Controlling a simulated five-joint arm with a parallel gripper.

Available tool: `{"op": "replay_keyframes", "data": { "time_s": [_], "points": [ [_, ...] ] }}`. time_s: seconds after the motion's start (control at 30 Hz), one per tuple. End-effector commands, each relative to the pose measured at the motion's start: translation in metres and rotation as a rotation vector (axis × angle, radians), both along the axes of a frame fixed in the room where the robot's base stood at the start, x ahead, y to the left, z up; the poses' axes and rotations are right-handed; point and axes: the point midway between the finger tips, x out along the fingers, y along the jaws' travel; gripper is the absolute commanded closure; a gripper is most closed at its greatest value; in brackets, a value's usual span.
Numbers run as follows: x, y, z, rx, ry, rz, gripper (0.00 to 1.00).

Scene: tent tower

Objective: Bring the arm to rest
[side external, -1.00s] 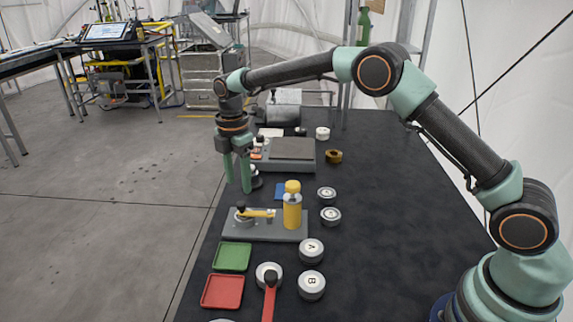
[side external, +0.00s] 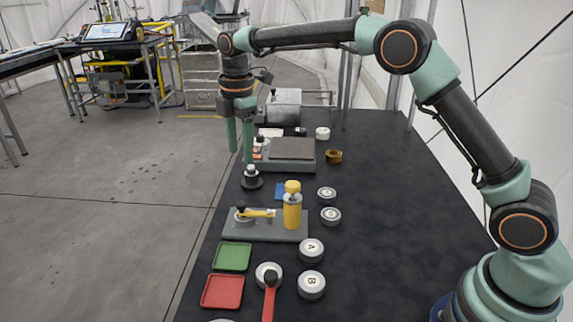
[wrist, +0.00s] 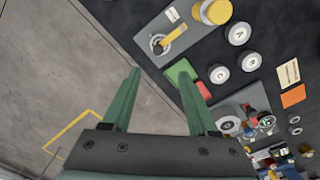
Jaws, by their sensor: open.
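My gripper (side external: 240,156) hangs with its green fingers pointing down near the left edge of the black table (side external: 375,220). In the wrist view my gripper (wrist: 160,74) has its two fingers spread apart with nothing between them. A dark round piece with a pale top (side external: 251,178) stands upright on the table just below the fingertips and apart from them.
Nearby are a grey fixture with a flat plate (side external: 292,148), a grey base with a yellow lever (side external: 262,213) and yellow bottle (side external: 292,210), a green tray (side external: 232,257), a red tray (side external: 222,291) and lettered round tins (side external: 311,250). The table's right side is clear.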

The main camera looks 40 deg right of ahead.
Motion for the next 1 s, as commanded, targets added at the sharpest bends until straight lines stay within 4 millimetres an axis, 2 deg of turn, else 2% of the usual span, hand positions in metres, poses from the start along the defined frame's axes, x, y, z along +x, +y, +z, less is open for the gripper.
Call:
{"op": "replay_keyframes", "data": {
  "time_s": [0.03, 0.2, 0.5, 0.77, 1.0],
  "points": [
    [-0.006, -0.006, 0.014, 0.006, -0.021, -0.057, 0.41],
    [-0.035, -0.027, 0.05, 0.036, -0.087, -0.298, 0.41],
    [-0.102, -0.061, 0.087, 0.12, -0.195, -0.72, 0.41],
    [-0.167, -0.085, 0.09, 0.224, -0.276, -1.08, 0.41],
    [-0.219, -0.1, 0.069, 0.337, -0.332, -1.381, 0.41]
  ]
}}
